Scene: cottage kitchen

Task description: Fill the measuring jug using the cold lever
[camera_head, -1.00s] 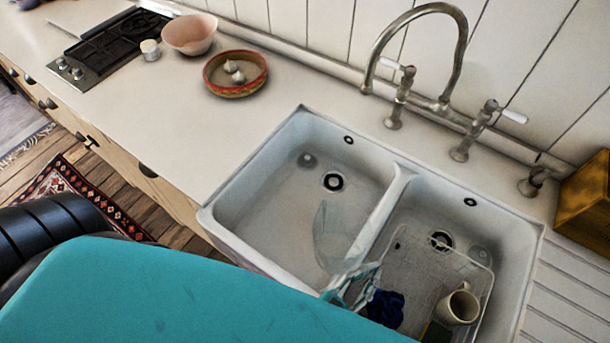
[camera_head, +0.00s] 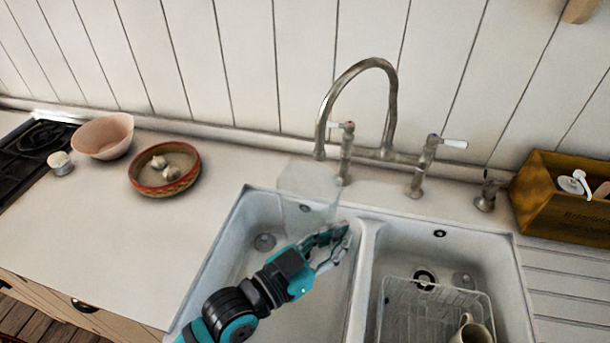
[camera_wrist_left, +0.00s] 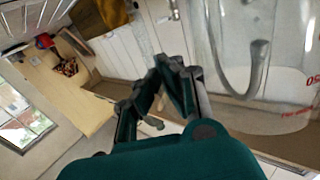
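The clear measuring jug (camera_head: 306,188) is up at the back of the left basin, with its top near the spout end in the picture. In the left wrist view the jug (camera_wrist_left: 285,110) shows red markings, with the curved spout (camera_wrist_left: 257,70) seen through or beside it. My left gripper (camera_head: 338,240) is at the jug's lower right and appears shut on its handle; the contact is hard to see. No water shows. My right gripper is out of view.
The double sink's divider (camera_head: 366,270) is right beside my left gripper. The right basin holds a wire rack (camera_head: 410,310) and a mug (camera_head: 470,330). A wooden box (camera_head: 560,215) stands at right. A bowl with garlic (camera_head: 150,188) and a pink bowl (camera_head: 103,137) stand on the left counter.

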